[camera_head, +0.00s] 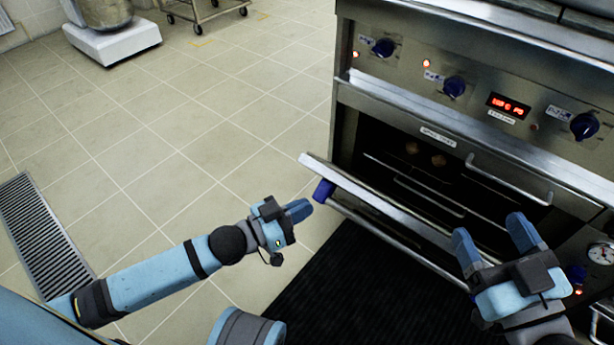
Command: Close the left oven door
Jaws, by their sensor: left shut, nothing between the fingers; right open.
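The oven door (385,203) is hinged at its bottom and stands partly open, its top edge tilted out from the steel oven (352,88).
Blue knobs (454,87) and a red display (508,104) line the panel above. A dark mat (345,285) lies on the floor before the oven. Tiled floor (200,120) at left is clear, with a drain grate (40,235) and a wheeled cart (205,12) further off.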

